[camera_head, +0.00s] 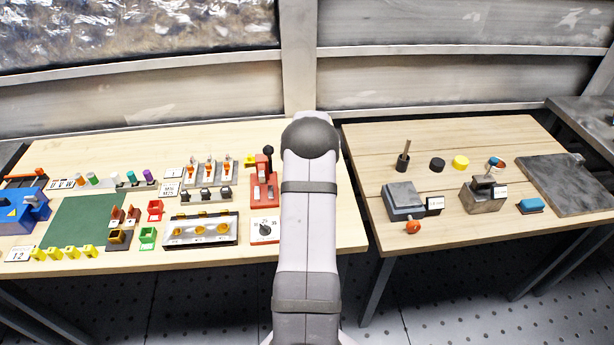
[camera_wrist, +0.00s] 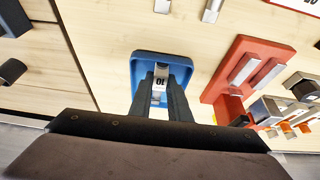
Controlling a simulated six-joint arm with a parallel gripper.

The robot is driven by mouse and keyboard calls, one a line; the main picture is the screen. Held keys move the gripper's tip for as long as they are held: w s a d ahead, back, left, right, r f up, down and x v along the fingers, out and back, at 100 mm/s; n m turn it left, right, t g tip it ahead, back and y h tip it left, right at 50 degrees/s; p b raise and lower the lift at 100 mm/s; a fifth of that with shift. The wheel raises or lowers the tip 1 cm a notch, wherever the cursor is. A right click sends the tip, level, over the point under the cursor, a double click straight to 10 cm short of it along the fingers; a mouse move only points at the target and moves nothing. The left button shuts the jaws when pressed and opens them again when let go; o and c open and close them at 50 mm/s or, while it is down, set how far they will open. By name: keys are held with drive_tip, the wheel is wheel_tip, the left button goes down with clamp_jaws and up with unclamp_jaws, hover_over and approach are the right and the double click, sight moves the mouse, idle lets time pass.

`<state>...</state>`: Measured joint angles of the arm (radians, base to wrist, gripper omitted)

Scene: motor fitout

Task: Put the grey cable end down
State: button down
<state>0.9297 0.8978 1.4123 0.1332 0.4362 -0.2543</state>
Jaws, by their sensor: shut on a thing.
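In the wrist view my gripper (camera_wrist: 160,94) is shut on a small grey piece with a white label reading "10", which I take to be the grey cable end (camera_wrist: 160,76). The fingers point at a blue tray (camera_wrist: 140,62) with a raised rim, and the piece shows against its inside. I cannot tell whether the piece touches the tray floor. In the head view my own arm hides the gripper, the piece and the blue tray.
A red stand (camera_wrist: 238,65) with metal strips is close right of the tray in the wrist view; it also shows in the head view (camera_head: 262,190). A silver piece (camera_wrist: 211,10) lies beyond. A gap separates the left table (camera_head: 110,262) from the right table (camera_head: 470,238).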

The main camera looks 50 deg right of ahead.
drive_tip(key=shift+f, duration=0.2)
drive_tip(key=c, duration=1.7)
unclamp_jaws()
drive_tip(key=shift+o, duration=0.2)
drive_tip(key=shift+r, duration=0.2)
drive_tip(key=shift+r, duration=0.15)
drive_tip(key=b+v, duration=0.3)
drive_tip(key=v, duration=0.8)
drive_tip(key=shift+s+a+r, duration=0.15)
drive_tip(key=shift+r, duration=0.15)
